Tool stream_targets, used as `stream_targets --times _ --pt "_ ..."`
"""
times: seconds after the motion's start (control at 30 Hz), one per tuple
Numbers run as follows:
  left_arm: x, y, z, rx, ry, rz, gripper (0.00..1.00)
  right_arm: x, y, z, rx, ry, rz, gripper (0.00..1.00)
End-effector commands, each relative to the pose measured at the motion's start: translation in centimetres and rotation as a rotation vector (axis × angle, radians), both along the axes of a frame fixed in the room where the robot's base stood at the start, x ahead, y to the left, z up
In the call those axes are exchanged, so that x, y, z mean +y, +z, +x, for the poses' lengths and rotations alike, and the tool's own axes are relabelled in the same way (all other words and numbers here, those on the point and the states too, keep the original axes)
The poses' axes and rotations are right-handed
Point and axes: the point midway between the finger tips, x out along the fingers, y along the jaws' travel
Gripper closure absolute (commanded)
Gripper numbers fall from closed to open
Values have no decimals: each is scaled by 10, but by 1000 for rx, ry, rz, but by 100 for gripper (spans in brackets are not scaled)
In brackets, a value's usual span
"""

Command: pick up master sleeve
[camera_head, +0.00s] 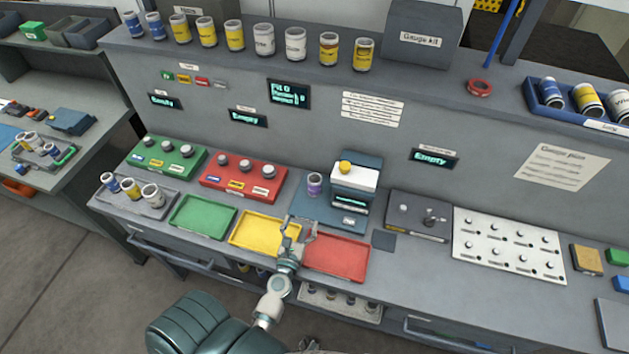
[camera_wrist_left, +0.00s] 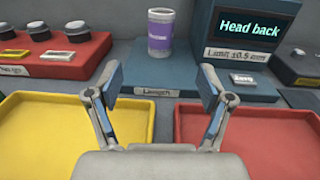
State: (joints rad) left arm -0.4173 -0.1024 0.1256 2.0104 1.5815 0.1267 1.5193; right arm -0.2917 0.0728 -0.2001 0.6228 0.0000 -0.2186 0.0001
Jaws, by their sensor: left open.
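A grey cylinder with a purple label, which looks like the master sleeve (camera_head: 315,184), stands upright on the blue base marked "Length" (camera_head: 311,212), left of the gauge's display head. It also shows upright in the left wrist view (camera_wrist_left: 160,33), ahead of the gripper and centred between the fingers; the label text is too blurred to read. My left gripper (camera_head: 299,229) is open and empty over the front of the bench, between the yellow and red trays and short of the sleeve. Its two fingers (camera_wrist_left: 163,85) are spread wide in the wrist view. My right gripper is not in view.
The gauge display (camera_wrist_left: 251,35) reads "Head back" and stands close right of the sleeve. Empty green (camera_head: 203,217), yellow (camera_head: 263,233) and red (camera_head: 337,257) trays line the bench front. A red block with knobs (camera_head: 242,177) is to the left. Several cans stand on the shelf above.

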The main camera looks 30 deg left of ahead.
Motion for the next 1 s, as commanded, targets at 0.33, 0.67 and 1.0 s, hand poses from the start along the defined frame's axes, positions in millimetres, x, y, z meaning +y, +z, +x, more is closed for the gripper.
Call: stream_targets --times 0.33,0.67,1.0 --pt "28 2 78 -2 -1 -1 20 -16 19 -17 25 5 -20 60" --pt "37 0 114 -1 -2 1 20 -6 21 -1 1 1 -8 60" --pt "47 2 158 0 -2 2 20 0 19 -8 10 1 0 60"
